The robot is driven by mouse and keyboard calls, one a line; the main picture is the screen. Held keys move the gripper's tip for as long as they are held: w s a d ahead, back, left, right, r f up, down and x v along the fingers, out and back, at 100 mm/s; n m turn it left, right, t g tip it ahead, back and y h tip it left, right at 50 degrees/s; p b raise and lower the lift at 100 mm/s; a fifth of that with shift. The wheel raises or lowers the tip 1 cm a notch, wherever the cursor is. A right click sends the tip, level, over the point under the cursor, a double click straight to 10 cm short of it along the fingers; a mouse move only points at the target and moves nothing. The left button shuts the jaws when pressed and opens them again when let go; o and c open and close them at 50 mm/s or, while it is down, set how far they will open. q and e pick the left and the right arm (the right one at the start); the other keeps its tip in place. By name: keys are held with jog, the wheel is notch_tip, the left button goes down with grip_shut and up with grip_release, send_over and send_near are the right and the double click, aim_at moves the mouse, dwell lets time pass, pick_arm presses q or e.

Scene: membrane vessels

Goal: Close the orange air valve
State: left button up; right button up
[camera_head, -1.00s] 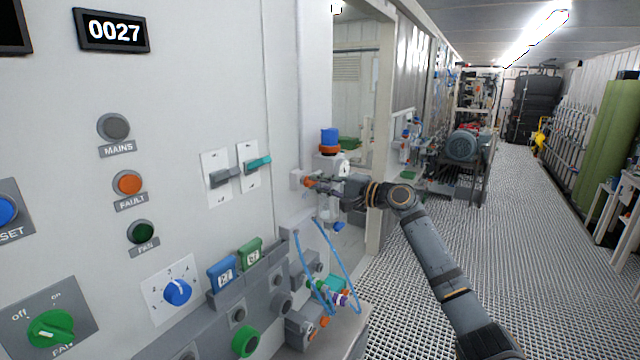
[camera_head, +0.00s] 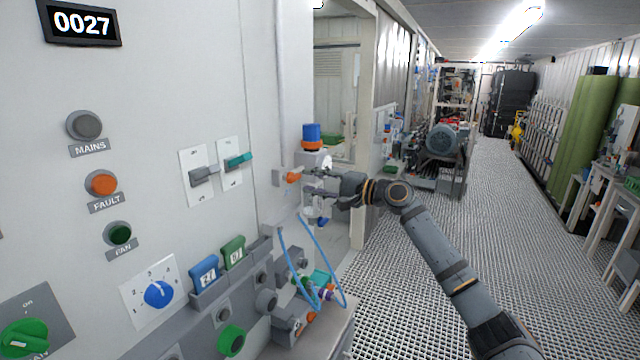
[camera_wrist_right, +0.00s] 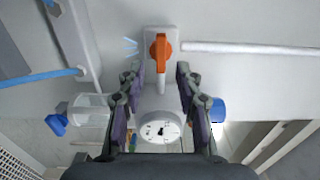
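The orange air valve (camera_head: 293,177) is mounted on a light block on the side of the white cabinet. It also shows in the right wrist view (camera_wrist_right: 161,49), its handle lying along the picture's vertical. A white pipe runs off to the right there, and a short white stub points down. My right gripper (camera_head: 306,182) is open just in front of the valve. In the right wrist view its two fingers (camera_wrist_right: 160,70) stand apart, with the handle just beyond and between their tips, and nothing is held. My left gripper is not in view.
A blue-topped fitting with an orange band (camera_head: 311,137) stands above the gripper. Blue hoses (camera_head: 312,250) loop below.

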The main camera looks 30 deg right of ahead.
jog(key=shift+v, duration=2)
jog(key=shift+d, duration=0.1)
